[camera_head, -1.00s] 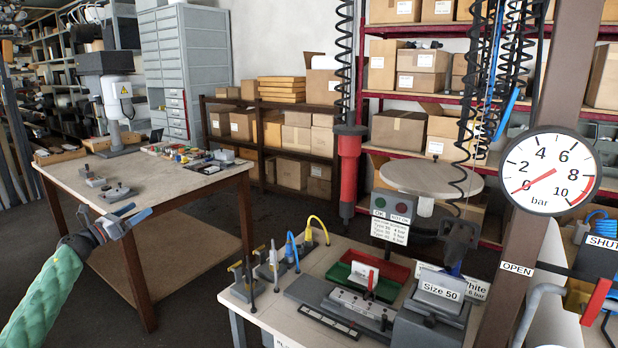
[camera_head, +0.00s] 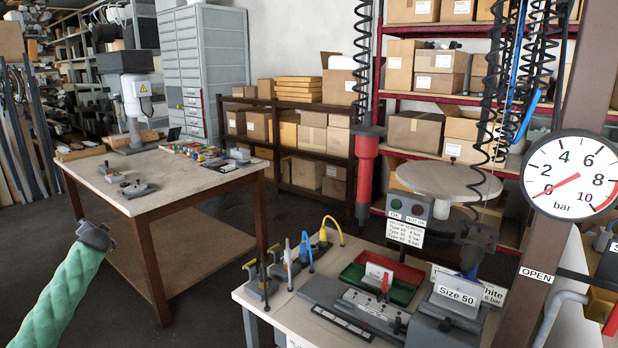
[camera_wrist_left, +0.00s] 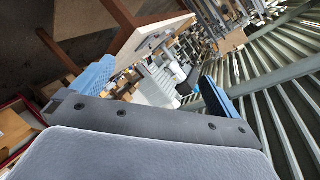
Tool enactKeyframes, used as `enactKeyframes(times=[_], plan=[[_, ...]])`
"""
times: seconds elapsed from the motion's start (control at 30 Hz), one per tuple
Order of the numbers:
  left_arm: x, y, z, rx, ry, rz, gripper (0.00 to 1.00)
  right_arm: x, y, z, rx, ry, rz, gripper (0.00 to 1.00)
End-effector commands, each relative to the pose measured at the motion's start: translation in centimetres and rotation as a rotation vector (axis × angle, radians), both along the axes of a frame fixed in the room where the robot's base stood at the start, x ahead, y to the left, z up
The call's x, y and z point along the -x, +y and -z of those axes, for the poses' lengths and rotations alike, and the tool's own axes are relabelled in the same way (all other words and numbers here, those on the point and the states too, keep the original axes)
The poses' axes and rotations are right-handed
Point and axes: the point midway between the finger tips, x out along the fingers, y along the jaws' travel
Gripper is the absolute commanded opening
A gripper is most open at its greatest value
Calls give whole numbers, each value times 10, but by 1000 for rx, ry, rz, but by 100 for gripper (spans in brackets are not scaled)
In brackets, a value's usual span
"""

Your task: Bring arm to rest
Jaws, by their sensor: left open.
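My left arm, in a green sleeve (camera_head: 60,295), comes in at the lower left of the head view. It ends in a dark grey wrist part in front of the wooden table (camera_head: 180,192), over the floor in the picture; its fingers are hidden there. In the left wrist view, my left gripper (camera_wrist_left: 155,88) has its two blue fingers wide apart with nothing between them. It is open and empty. My right gripper is not in either view.
A workstation (camera_head: 262,308) with clamps, a red-and-green tray (camera_head: 388,275) and a "Size 50" block (camera_head: 456,297) stands at front right. A red tool (camera_head: 366,170) hangs above it. A pressure gauge (camera_head: 570,175) is on a post at right. Dark floor (camera_head: 190,290) lies between.

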Motion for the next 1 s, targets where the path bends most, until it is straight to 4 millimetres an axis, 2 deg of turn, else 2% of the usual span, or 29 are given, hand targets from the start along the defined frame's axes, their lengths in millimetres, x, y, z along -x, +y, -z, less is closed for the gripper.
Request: enactKeyframes(times=[0.37,0.77,0.87,1.0], plan=[[29,-3,49,322,78,-197,100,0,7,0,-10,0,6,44],[49,-67,148,345,171,-139,100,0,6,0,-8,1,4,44],[60,-91,183,358,205,-122,100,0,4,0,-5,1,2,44],[86,-135,247,386,267,-92,100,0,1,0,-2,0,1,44]])
